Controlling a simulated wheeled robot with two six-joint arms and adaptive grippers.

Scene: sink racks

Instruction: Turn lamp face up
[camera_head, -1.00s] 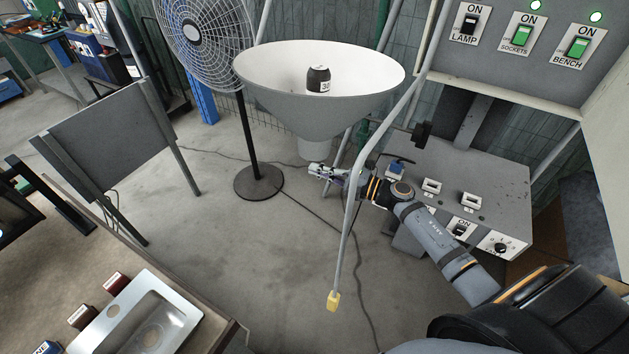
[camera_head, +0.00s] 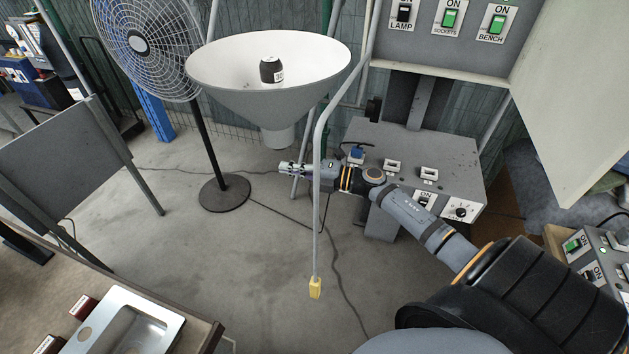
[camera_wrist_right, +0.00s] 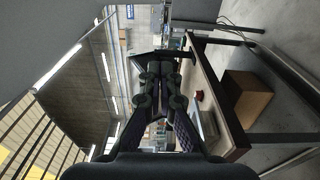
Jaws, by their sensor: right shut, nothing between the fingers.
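The lamp (camera_head: 225,95) is a wide grey cone shade with a white inside and a narrow neck below. Its open side faces up in the head view, and a black bulb-like piece with a white label (camera_head: 271,70) shows inside it. A bent grey pole (camera_head: 317,180) with a yellow end (camera_head: 315,288) hangs in front of it. My right gripper (camera_head: 284,168) is shut and empty, below the lamp's neck and apart from it. In the right wrist view its fingers (camera_wrist_right: 158,75) are together. My left gripper is not in view.
A standing fan (camera_head: 145,45) is left of the lamp. A bench with a metal sink (camera_head: 125,330) is at lower left.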

